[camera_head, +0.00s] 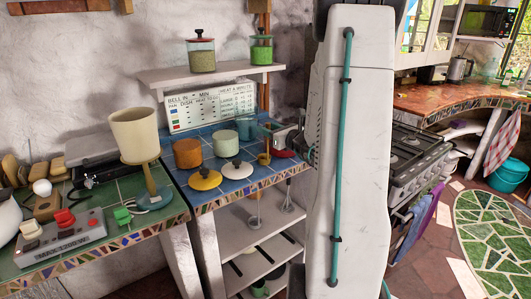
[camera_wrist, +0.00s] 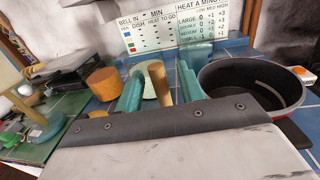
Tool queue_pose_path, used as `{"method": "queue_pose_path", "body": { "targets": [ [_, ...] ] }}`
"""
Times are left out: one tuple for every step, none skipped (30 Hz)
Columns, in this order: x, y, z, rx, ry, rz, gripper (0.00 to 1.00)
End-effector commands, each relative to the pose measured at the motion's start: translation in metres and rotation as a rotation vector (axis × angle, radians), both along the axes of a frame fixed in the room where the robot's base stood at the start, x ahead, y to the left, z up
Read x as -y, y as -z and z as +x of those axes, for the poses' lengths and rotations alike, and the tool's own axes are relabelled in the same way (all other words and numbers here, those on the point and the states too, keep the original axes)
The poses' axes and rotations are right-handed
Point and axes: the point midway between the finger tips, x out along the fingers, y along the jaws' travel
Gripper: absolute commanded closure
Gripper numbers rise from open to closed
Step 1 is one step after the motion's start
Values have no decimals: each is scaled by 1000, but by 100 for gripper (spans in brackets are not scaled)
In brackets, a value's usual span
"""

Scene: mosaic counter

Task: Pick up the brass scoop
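The brass scoop (camera_head: 264,157) stands on the blue-tiled counter in the head view, near its right end. In the wrist view, a brown-gold upright piece that looks like its handle (camera_wrist: 157,82) shows between the two teal fingers of my gripper (camera_wrist: 160,90). The fingers are open, one on each side of it, with gaps visible. I cannot tell how far ahead of the fingertips it is. The lower part of the scoop is hidden behind my gripper body in the wrist view. In the head view my white arm covers much of the area to the right.
A dark pot (camera_wrist: 252,85) with a red outside stands close to the right of my gripper. A sign (camera_head: 211,103) stands behind.

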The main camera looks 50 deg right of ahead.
Motion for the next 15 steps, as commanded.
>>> {"method": "queue_pose_path", "body": {
  "targets": [
    [0,0,6,0,-2,0,62],
    [0,0,7,0,-2,0,62],
    [1,0,8,0,-1,-1,62],
    [1,0,8,0,-1,-1,62],
    [1,0,8,0,-1,-1,62],
    [1,0,8,0,-1,0,62],
    [1,0,8,0,-1,0,62],
    [1,0,8,0,-1,0,62],
    [1,0,8,0,-1,0,70],
    [1,0,8,0,-1,0,78],
    [1,0,8,0,-1,0,87],
    [1,0,8,0,-1,0,98],
    [1,0,8,0,-1,0,100],
    [1,0,8,0,-1,0,100],
    [1,0,8,0,-1,0,100]
  ]
}}
